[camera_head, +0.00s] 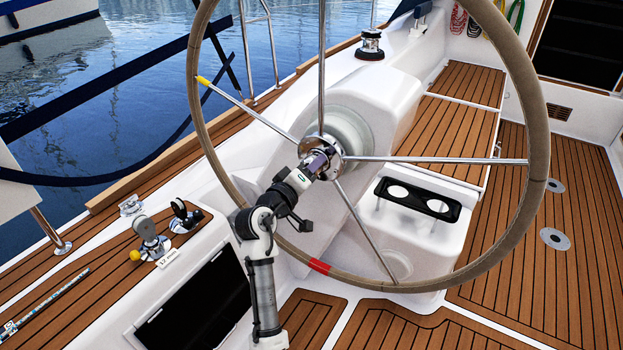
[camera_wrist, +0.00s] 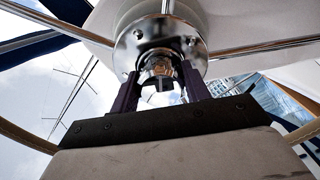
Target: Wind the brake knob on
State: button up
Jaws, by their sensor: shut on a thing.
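The large steering wheel (camera_head: 537,118) has a tan rim with a red band at the bottom and a yellow band at the upper left. Its chrome spokes meet at a shiny hub (camera_head: 333,147). In the wrist view the hub (camera_wrist: 160,40) fills the upper middle. The small metal brake knob (camera_wrist: 160,69) stands out from the hub's centre. My gripper (camera_head: 318,163) reaches to the hub from the lower left. In the wrist view its two dark purple fingers (camera_wrist: 161,88) are on either side of the knob, shut on it. The fingers partly hide the knob's sides.
A black cup holder (camera_head: 417,199) sits on a white box behind the wheel. Winches and a yellow-knobbed lever (camera_head: 147,240) stand on the left side deck. The spokes and rim surround my arm.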

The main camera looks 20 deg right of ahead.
jog(key=m+b, duration=0.1)
jog(key=m, duration=0.1)
jog(key=m+b, duration=0.2)
jog(key=shift+f+b, duration=0.3)
jog(key=shift+r+m+b, duration=0.1)
jog(key=shift+m+b, duration=0.6)
jog(key=shift+m, duration=0.2)
jog(key=o, duration=1)
jog(key=shift+r, duration=0.1)
jog(key=shift+a, duration=0.1)
